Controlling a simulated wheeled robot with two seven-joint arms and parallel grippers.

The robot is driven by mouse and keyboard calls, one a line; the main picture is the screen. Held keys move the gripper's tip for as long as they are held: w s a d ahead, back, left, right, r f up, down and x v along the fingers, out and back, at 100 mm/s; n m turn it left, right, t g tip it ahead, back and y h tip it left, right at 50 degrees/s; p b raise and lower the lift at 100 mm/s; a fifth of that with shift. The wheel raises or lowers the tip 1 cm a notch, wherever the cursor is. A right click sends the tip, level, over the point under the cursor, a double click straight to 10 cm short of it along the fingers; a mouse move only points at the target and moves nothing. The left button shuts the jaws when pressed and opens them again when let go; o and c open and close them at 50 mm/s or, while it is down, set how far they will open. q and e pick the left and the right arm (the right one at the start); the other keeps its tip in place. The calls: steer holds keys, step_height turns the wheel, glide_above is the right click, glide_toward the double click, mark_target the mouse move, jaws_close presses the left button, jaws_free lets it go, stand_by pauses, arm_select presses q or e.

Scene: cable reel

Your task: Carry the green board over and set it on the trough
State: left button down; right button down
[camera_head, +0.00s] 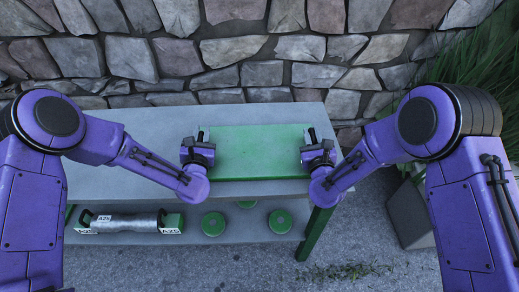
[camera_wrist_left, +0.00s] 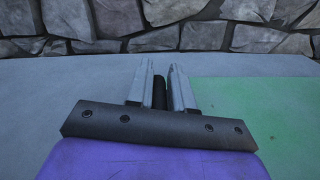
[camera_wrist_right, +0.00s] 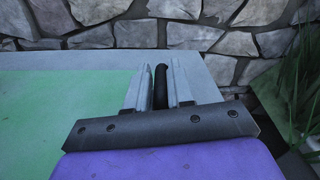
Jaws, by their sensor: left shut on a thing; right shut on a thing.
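The green board (camera_head: 262,152) is a flat rectangle at the right part of the grey table top. It also shows at the right of the left wrist view (camera_wrist_left: 260,110) and at the left of the right wrist view (camera_wrist_right: 60,100). My left gripper (camera_head: 202,135) is shut on a dark handle (camera_wrist_left: 159,93) at the board's left side. My right gripper (camera_head: 313,136) is shut on a dark handle (camera_wrist_right: 160,85) at its right side. The board looks level; I cannot tell whether it touches the table top. I cannot make out a trough.
The grey table (camera_head: 115,178) has green legs and a lower shelf. On the shelf lie a metal cylinder with green ends (camera_head: 130,223) and several green discs (camera_head: 280,221). A stone wall (camera_head: 230,50) stands behind. A planter with grass (camera_head: 408,215) is at the right.

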arm_select(q)
steer(key=shift+w+a+r, duration=0.1)
steer(key=shift+a+r, duration=0.1)
steer(key=shift+a, duration=0.1)
arm_select(e)
steer(key=shift+w+d+r, duration=0.1)
steer(key=shift+d+r, duration=0.1)
steer(key=shift+d, duration=0.1)
